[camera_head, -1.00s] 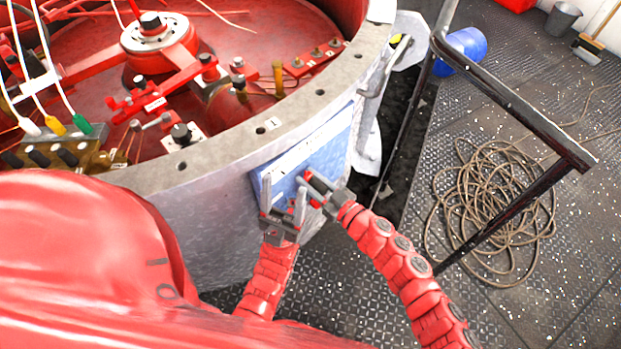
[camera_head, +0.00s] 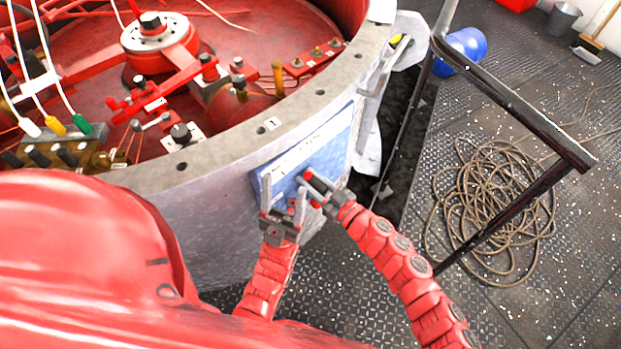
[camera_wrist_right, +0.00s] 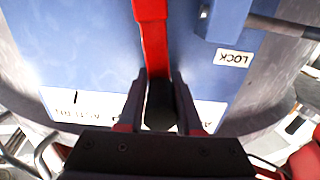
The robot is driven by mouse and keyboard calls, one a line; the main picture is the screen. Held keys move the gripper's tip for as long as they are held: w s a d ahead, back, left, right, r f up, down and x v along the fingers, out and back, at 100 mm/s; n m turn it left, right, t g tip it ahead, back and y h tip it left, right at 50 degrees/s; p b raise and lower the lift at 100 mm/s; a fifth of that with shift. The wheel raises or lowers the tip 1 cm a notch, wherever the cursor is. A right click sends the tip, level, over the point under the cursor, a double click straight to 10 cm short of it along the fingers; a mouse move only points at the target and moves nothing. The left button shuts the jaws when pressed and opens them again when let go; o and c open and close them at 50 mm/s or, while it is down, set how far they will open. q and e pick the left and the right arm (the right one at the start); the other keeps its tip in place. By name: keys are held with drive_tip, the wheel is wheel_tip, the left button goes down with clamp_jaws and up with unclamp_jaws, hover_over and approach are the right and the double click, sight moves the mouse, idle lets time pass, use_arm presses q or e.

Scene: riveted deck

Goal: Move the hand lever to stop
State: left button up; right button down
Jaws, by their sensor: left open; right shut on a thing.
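A blue panel (camera_head: 290,165) is on the side of the grey round housing. The hand lever is a red bar (camera_wrist_right: 151,35) with a black grip (camera_wrist_right: 160,104) in the right wrist view. My right gripper (camera_head: 316,188) is shut on this black grip, in front of the panel. Its two fingers (camera_wrist_right: 160,100) flank the grip closely. A LOCK label (camera_wrist_right: 233,58) shows upside down to the right of the bar. Upside-down lettering (camera_wrist_right: 95,105) runs along the panel's edge, partly hidden by the gripper. My left gripper (camera_head: 283,203) is open and empty near the panel's lower left.
A grey latch arm (camera_wrist_right: 265,20) sits beside the LOCK label. A dark metal handrail (camera_head: 520,110) stands at the right, with coiled rope (camera_head: 490,205) on the deck beyond it. A blue bucket (camera_head: 462,50) lies further back. Red machinery (camera_head: 150,90) fills the open housing.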

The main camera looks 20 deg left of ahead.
sight(311, 163)
idle(0.3)
drive_tip(key=shift+w+r+p, duration=0.1)
drive_tip(key=shift+r+p, duration=0.05)
drive_tip(key=shift+p, duration=0.3)
drive_tip(key=shift+w+d+r+m+p, duration=0.3)
drive_tip(key=shift+w+m+p, duration=0.3)
drive_tip(key=shift+p, duration=0.6)
drive_tip(key=shift+w+d+p, duration=0.15)
drive_tip(key=shift+w+p, duration=0.15)
drive_tip(key=shift+p, duration=0.1)
drive_tip(key=shift+w+d+f+m+p, duration=0.15)
drive_tip(key=shift+w+m+p, duration=0.15)
drive_tip(key=shift+w+m, duration=0.05)
drive_tip(key=shift+w+d+f+m+p, duration=0.1)
drive_tip(key=shift+w+d+m+p, duration=0.05)
drive_tip(key=shift+w+m+p, duration=0.15)
drive_tip(key=c, duration=0.6)
unclamp_jaws()
